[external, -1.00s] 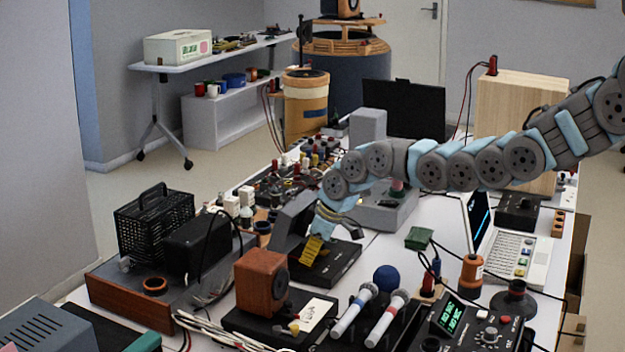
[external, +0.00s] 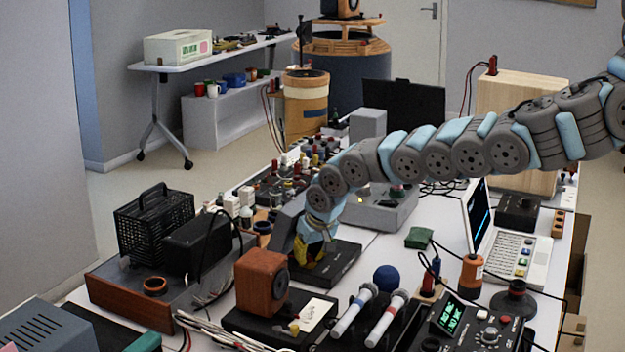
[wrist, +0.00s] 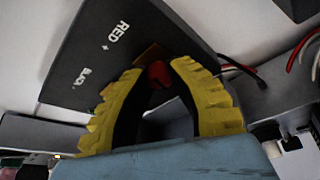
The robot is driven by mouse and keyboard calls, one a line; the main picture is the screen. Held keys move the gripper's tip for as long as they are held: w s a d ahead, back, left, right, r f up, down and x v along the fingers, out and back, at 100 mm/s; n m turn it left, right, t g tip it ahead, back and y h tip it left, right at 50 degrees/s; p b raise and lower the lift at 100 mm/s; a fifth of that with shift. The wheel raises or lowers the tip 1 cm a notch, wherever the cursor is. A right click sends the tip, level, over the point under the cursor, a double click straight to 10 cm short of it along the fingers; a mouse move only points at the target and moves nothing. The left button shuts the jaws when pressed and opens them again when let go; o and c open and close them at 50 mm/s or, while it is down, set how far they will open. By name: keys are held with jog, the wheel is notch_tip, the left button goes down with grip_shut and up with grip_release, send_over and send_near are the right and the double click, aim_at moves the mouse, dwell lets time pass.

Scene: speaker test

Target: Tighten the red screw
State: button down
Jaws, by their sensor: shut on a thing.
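The red screw (wrist: 159,74) is a small red knob on a black box marked "RED +" and "BLACK" (wrist: 85,45). In the wrist view my gripper's two ribbed yellow fingers (wrist: 158,70) close in on the knob from both sides, with their tips at it. In the external view the same black box (external: 340,266) lies on the white table, and my gripper (external: 312,258) points down at its left part, beside an upright grey piece (external: 284,235). The red screw is hidden there behind the fingers. A second terminal knob cannot be made out.
A wooden speaker (external: 262,281) stands just in front and left of the black box. Microphones (external: 385,318) lie in front. A dark green block (external: 419,237) and a laptop (external: 482,220) are to the right. Red, white and black wires (wrist: 305,45) show at the wrist view's right.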

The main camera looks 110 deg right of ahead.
jog(key=m+b, duration=0.1)
jog(key=b, duration=0.1)
jog(key=m+g+b, duration=0.1)
jog(key=b, duration=0.1)
jog(key=shift+w+f, duration=0.1)
jog(key=shift+f, duration=0.3)
jog(key=shift+r+m+g+b, duration=0.2)
jog(key=shift+m+g+b, duration=0.1)
jog(key=shift+m+b, duration=0.8)
jog(key=shift+r+b, duration=0.1)
jog(key=shift+b, duration=0.25)
jog(key=c, duration=0.9)
grip_release()
jog(key=shift+r, duration=0.2)
jog(key=v, duration=1.1)
jog(key=shift+a+r, duration=0.25)
jog(key=shift+r, duration=0.05)
